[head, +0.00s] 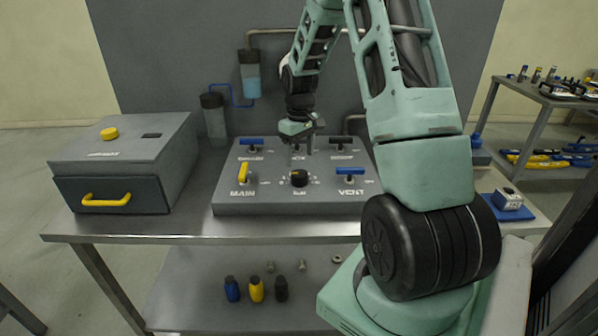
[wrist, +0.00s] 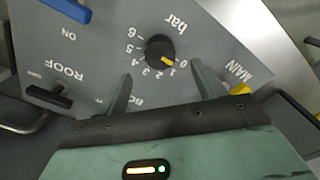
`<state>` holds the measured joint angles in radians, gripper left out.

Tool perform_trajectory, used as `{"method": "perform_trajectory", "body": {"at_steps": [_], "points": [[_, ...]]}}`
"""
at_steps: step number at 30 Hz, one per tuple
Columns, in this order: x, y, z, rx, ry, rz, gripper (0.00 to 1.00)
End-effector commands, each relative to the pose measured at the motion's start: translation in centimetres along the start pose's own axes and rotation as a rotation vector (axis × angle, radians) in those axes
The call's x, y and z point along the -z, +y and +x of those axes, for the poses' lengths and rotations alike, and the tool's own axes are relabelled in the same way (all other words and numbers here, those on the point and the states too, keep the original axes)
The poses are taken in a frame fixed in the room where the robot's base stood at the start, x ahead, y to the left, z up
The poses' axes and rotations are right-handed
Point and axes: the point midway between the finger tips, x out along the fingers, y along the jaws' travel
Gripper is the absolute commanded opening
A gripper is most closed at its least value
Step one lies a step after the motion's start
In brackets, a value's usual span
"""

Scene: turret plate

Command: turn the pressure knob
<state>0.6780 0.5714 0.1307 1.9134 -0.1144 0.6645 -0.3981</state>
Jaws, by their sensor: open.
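The pressure knob (head: 299,178) is a round black dial at the front middle of the grey panel (head: 225,208). In the wrist view the knob (wrist: 158,46) sits beside a printed "bar" scale, and its yellow mark points near the 0 and 1. My gripper (head: 303,149) is over the panel, behind the knob in the head view. In the wrist view its two fingers (wrist: 161,72) are spread and empty, with the knob just beyond their tips, roughly centred between them. No contact with the knob shows.
The yellow MAIN handle (head: 243,171) is left of the knob and the blue VENT handle (head: 349,180) right of it. More handles line the panel's back row. A grey box (head: 120,150) with a yellow drawer handle stands left. The steel table's front strip (head: 180,226) is clear.

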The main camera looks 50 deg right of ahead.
Motion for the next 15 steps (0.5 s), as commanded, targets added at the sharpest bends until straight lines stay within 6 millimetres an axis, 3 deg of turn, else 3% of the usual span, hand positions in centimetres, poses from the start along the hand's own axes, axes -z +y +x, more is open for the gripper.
{"method": "perform_trajectory", "body": {"at_steps": [6, 15], "points": [[-0.1, -0.1, 4.2, 0.002, -0.003, -0.001, 0.68], [0.0, 0.0, 7.3, 0.0, -0.001, -0.001, 0.68]]}}
